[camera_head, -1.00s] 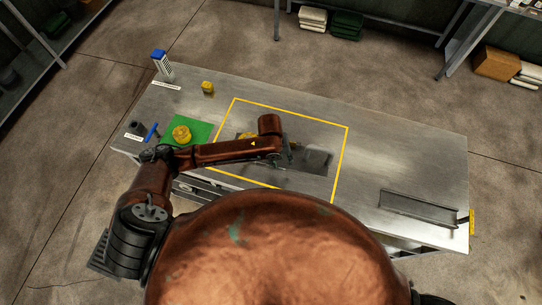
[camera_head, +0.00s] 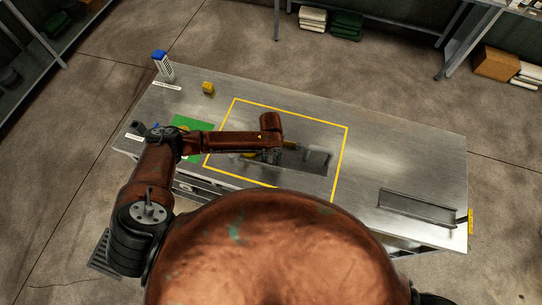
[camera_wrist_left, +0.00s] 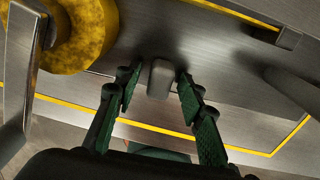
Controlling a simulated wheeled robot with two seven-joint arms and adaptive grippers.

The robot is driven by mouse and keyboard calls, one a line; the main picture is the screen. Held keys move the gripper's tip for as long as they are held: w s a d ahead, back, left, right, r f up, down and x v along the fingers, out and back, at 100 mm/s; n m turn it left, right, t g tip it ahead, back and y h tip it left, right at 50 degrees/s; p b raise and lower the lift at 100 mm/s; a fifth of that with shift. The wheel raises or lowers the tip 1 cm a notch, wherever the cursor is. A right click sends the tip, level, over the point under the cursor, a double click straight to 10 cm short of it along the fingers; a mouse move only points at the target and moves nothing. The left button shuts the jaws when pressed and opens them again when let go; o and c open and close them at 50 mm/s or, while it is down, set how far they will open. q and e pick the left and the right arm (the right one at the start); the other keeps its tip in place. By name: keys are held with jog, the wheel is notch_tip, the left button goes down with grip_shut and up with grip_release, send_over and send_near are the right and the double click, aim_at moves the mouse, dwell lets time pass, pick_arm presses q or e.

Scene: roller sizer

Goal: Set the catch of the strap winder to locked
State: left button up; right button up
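The strap winder shows in the left wrist view as a yellow drum (camera_wrist_left: 82,38) with a bright metal bracket (camera_wrist_left: 22,70) at the upper left. In the head view, only a bit of its yellow (camera_head: 249,155) shows beneath my left arm. A small grey block (camera_wrist_left: 160,78), which looks like the catch, stands between the green fingers of my left gripper (camera_wrist_left: 157,84). The fingers are apart, one on each side of the block, with gaps visible. In the head view, my left gripper (camera_head: 276,156) is mostly hidden under its wrist. My right gripper is out of view.
A yellow outline (camera_head: 342,160) marks the bench's middle. A green mat (camera_head: 205,127) lies left, partly behind my arm. A blue-topped item (camera_head: 162,65) and a small yellow block (camera_head: 208,88) stand at the back left. A metal channel (camera_head: 418,208) lies right, with clear bench before it.

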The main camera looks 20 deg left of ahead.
pick_arm(q)
jog(key=shift+f, duration=0.1)
jog(key=shift+c, duration=0.7)
grip_shut()
jog(key=shift+w+a, duration=0.1)
